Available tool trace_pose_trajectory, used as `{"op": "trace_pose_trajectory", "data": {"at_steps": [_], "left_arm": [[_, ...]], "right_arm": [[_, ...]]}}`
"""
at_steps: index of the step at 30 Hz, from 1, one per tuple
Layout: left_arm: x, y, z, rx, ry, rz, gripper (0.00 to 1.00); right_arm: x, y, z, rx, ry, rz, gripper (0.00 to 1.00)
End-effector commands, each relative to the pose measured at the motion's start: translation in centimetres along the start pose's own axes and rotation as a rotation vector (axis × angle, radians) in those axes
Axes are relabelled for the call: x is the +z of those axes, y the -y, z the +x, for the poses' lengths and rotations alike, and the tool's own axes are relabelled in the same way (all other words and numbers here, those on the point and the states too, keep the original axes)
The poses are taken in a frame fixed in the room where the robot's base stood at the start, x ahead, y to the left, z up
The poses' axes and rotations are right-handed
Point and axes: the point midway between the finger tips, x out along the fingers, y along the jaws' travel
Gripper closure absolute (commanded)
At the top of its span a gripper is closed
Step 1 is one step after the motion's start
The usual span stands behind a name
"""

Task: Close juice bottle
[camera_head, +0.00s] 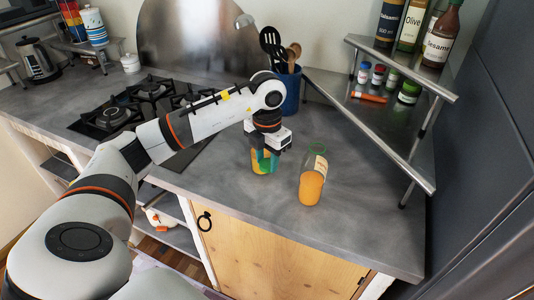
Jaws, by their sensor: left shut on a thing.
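The juice bottle (311,186) stands upright on the grey counter, clear with orange juice in its lower part and a pale label above. Its greenish top shows no clear lid. My left gripper (264,157) points down just left of the bottle, apart from it. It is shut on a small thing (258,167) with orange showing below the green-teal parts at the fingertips. The fingers partly hide this thing, so I cannot tell whether it is a cap or a small container. My right gripper is not in view.
A blue utensil holder (290,92) stands behind the gripper. A gas hob (135,107) is at the left. A metal shelf (385,125) with small jars and tall bottles stands at the right. The counter in front of the juice bottle is clear.

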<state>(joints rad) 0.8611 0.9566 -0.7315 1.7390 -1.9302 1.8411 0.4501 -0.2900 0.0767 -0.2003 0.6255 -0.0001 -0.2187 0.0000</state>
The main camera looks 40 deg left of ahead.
Motion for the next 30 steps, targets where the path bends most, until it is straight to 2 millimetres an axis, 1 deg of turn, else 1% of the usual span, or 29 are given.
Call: {"op": "trace_pose_trajectory", "data": {"at_steps": [5, 7, 17, 18, 20, 21, 24, 27, 30], "left_arm": [[1.3, -2.2, 0.3, -0.002, 0.000, 0.492, 0.83], [1.9, -3.3, 0.4, -0.002, 0.000, 0.726, 0.83], [5.5, -8.6, 1.2, 0.001, 0.002, 1.838, 0.83], [6.0, -9.3, 1.2, 0.002, 0.001, 1.974, 0.83], [6.7, -10.5, 1.4, 0.004, 0.000, 2.174, 0.83], [7.2, -11.2, 1.4, 0.006, -0.001, 2.301, 0.83], [8.3, -13.2, 1.6, 0.008, -0.005, 2.588, 0.83], [9.1, -14.9, 1.6, 0.009, -0.005, 2.811, 0.83], [9.6, -16.0, 1.6, 0.006, -0.006, 2.951, 0.83]], "right_arm": [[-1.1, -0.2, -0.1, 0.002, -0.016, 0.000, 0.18], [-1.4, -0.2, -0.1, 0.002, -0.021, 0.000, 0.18], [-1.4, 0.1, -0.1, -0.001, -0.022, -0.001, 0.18], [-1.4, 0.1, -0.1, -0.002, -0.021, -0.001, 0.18], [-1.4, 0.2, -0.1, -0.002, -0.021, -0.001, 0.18], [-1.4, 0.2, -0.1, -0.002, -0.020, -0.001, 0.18], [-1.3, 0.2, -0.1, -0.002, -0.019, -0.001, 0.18], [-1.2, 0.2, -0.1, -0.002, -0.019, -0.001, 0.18], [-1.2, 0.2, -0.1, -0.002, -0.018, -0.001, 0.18]]}}
